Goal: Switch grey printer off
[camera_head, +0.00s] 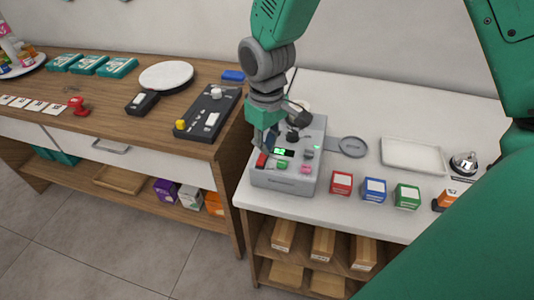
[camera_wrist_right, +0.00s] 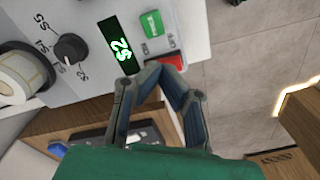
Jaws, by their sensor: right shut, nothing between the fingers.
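The grey printer (camera_head: 290,184) stands on the white counter in the head view, with a lit green display (camera_head: 284,152). In the right wrist view the display (camera_wrist_right: 117,47) reads S2. The red button (camera_head: 261,160) also shows at the panel's left front in the head view. My right gripper (camera_head: 263,146) is shut and empty, pointing down at the panel. Its fingertips (camera_wrist_right: 160,69) overlap the red button's edge; I cannot tell whether they press it. My left gripper is not in view.
A black dial (camera_wrist_right: 70,48) sits beside the display. Right of the printer stand red (camera_head: 341,184), blue (camera_head: 374,191) and green (camera_head: 407,197) boxes, with a white tray (camera_head: 413,156) behind. A black control panel (camera_head: 209,113) lies on the wooden counter at left.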

